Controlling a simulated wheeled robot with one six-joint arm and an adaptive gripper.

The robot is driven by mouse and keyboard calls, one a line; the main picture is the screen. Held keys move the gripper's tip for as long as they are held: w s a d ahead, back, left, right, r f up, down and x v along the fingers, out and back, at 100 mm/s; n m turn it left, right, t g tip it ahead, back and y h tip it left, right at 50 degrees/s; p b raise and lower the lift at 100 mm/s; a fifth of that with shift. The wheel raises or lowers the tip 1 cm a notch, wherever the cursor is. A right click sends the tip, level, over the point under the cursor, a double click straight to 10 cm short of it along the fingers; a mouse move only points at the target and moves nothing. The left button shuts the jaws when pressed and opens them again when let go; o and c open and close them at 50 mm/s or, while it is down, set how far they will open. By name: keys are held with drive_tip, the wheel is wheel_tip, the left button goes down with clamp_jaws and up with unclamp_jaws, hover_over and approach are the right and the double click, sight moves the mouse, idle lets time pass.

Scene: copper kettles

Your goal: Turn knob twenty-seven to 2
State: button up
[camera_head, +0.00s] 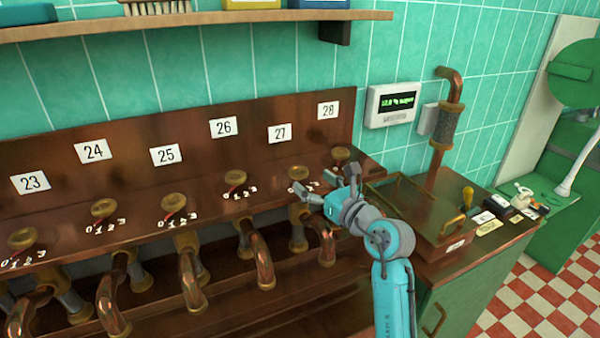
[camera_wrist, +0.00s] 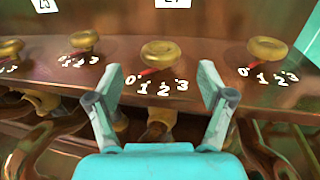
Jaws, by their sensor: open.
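Knob twenty-seven is a round brass knob (camera_head: 298,173) below the 27 plate (camera_head: 280,133) on a copper ledge. It also shows in the middle of the wrist view (camera_wrist: 160,53). Its red pointer (camera_wrist: 148,71) points down-left, by the 0 of the white marks 0, 1, 2, 3. My gripper (camera_head: 318,186) is open and empty, just in front of this knob and to its right in the head view. In the wrist view its two fingers (camera_wrist: 160,84) stand on either side of the number marks, with the knob beyond and between them, apart from both.
Knob twenty-six (camera_head: 235,178) and knob twenty-eight (camera_head: 340,154) stand on either side. Curved copper pipes (camera_head: 258,255) hang below the ledge. A lidded copper box (camera_head: 420,215) and an upright pipe (camera_head: 442,130) stand to the right.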

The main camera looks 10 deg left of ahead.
sight(305, 175)
drive_tip(key=x, duration=0.5)
drive_tip(key=shift+w+a, duration=0.3)
drive_tip(key=c, duration=1.2)
